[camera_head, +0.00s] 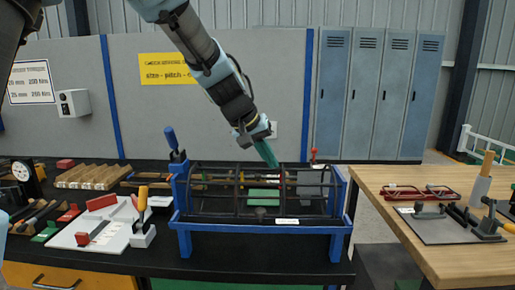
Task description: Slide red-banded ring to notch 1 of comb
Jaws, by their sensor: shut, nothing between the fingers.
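The rebar cage (258,215) of dark bars and rings sits in a blue frame (260,229) on the dark bench. My gripper (272,163) comes down from above at the cage's top, right of its middle. Its teal fingers are together, with nothing seen between them. I cannot tell whether the fingertips touch a bar. Green plates (263,196) show through the bars.
A blue-handled clamp (172,140) rises at the frame's left end and a red-tipped lever (314,157) behind its right side. A white board with tools (88,232) lies left. A wooden table (450,262) with tools stands right. Space above the cage is free around my arm.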

